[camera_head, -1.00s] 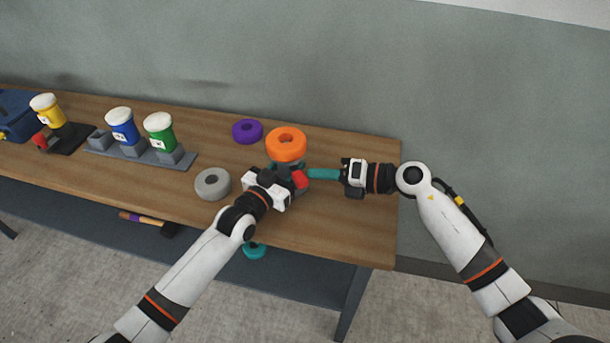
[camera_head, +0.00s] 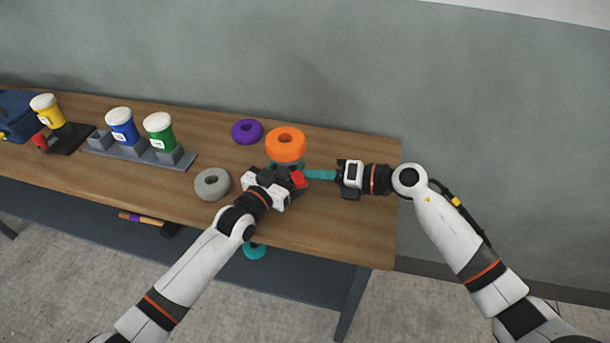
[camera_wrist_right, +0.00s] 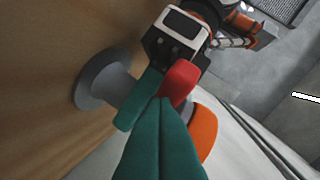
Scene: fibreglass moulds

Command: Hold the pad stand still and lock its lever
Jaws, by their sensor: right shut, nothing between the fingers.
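The pad stand (camera_wrist_right: 92,88) is a grey spool-shaped post with a round base, and carries an orange pad (camera_head: 286,143); the pad also shows in the right wrist view (camera_wrist_right: 205,131). Its red lever (camera_head: 298,179) is on the near side, and shows large in the wrist view (camera_wrist_right: 181,80). My left gripper (camera_head: 280,176) is at the post, one teal finger lying across it; its other finger is hidden. My right gripper (camera_head: 305,175) is shut and empty, its teal fingertips (camera_wrist_right: 163,101) against or very close to the lever; contact is hard to tell.
A grey rack (camera_head: 150,155) with blue and green containers stands to the left, with a yellow container (camera_head: 46,109) beyond. The table's right end is clear.

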